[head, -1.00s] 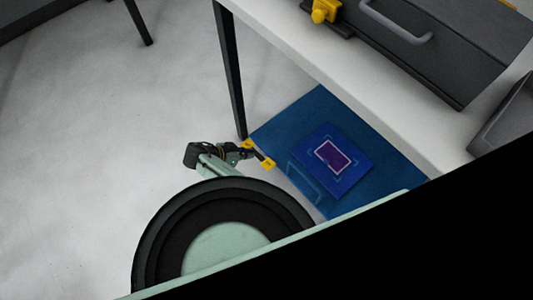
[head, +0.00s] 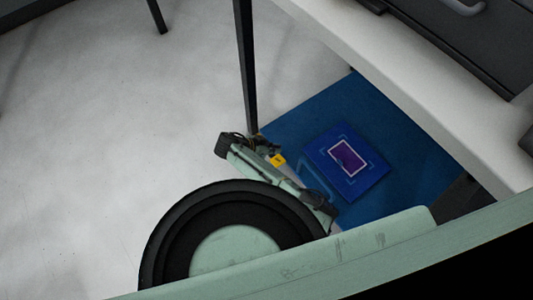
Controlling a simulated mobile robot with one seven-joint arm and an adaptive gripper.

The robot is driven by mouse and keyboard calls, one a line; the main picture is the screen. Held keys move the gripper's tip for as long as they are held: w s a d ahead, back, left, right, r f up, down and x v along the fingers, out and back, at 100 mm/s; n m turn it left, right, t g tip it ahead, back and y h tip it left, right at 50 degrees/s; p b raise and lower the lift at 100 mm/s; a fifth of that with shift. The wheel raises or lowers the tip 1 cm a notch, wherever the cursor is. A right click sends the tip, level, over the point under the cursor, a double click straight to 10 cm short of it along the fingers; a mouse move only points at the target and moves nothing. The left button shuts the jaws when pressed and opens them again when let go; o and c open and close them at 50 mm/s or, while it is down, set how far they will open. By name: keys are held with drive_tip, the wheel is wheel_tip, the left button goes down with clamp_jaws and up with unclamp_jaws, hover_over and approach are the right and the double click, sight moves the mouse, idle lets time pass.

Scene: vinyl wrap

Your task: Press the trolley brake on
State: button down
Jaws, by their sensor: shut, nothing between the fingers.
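The trolley is most likely the low blue platform (head: 312,103) under the table, with a lighter blue panel and a purple rectangle (head: 347,157) on it. A small yellow piece (head: 278,160) shows at its near left edge. It looks like one end of the dark, yellow-ended bar seen earlier, perhaps the brake pedal; the rest is hidden behind my arm. My pale green arm link runs over this edge, with a dark joint and cables at its upper left end. I cannot make out my gripper, so I cannot tell whether anything touches the bar.
The white table (head: 420,85) overhangs the platform, and its black leg (head: 246,65) stands by the platform's left corner. Another dark leg (head: 157,16) is at the upper left. The pale floor (head: 110,130) at left is clear. A dark case (head: 462,40) lies on the table.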

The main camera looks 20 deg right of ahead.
sight(277, 160)
drive_tip(key=shift+s+d+f+b, duration=0.2)
drive_tip(key=shift+f+b, duration=0.55)
drive_tip(key=shift+f, duration=0.25)
drive_tip(key=shift+s+d+f+b, duration=0.1)
drive_tip(key=shift+s+f+b, duration=0.1)
drive_tip(key=shift+f+b, duration=0.65)
drive_tip(key=shift+s+p, duration=0.1)
drive_tip(key=shift+p, duration=0.4)
